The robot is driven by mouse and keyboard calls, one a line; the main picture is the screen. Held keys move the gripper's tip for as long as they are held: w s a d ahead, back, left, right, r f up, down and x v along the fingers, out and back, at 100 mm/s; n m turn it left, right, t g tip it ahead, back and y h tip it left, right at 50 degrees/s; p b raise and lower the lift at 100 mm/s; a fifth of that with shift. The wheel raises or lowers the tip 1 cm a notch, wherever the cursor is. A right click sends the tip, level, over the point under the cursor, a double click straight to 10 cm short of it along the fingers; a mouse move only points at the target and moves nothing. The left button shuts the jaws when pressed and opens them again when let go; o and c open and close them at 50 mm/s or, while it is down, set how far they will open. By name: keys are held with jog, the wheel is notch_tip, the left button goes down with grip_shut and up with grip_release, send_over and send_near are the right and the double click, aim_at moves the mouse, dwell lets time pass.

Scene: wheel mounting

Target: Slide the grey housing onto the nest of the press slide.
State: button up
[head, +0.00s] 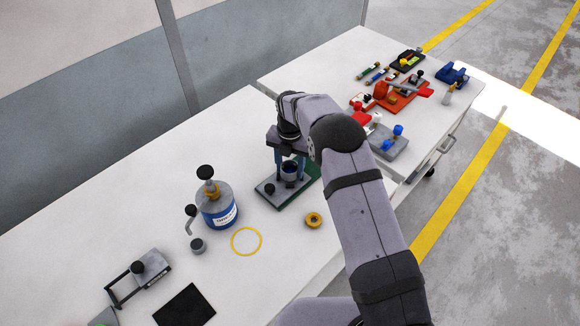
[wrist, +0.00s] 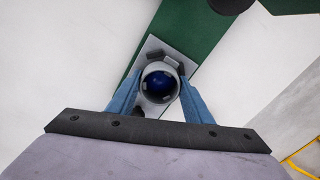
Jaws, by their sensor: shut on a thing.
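The grey housing (wrist: 149,70) is a short round cup with a dark blue inside, seen from above in the wrist view. My gripper (wrist: 160,88) has its two blue fingers on either side of it, shut on it. The housing is over the grey press slide (wrist: 152,45), with dark nest blocks (wrist: 155,57) showing around its edge. I cannot tell whether it rests in the nest or hangs just above it. In the head view, my gripper (head: 290,168) points down at the press's green base (head: 300,196), and my arm hides part of the press.
A black knob (head: 269,188) stands on the slide's near end. A yellow ring part (head: 313,220) lies to the right of the base. A blue-labelled canister (head: 216,207) and a yellow hoop (head: 246,241) are to the left. Red and grey fixtures (head: 400,95) stand at the far right.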

jog(key=shift+f+b, duration=0.35)
jog(key=shift+f, duration=0.15)
dwell(0.9)
jog(key=shift+r, duration=0.2)
jog(key=shift+r+p, duration=0.35)
jog(key=shift+w+d, duration=0.1)
dwell(0.5)
jog(key=shift+f, duration=0.25)
dwell(0.6)
jog(key=shift+f+b, duration=0.3)
jog(key=shift+b, duration=0.05)
dwell(0.5)
jog(key=shift+r, duration=0.1)
jog(key=shift+r+p, duration=0.35)
jog(key=shift+r, duration=0.1)
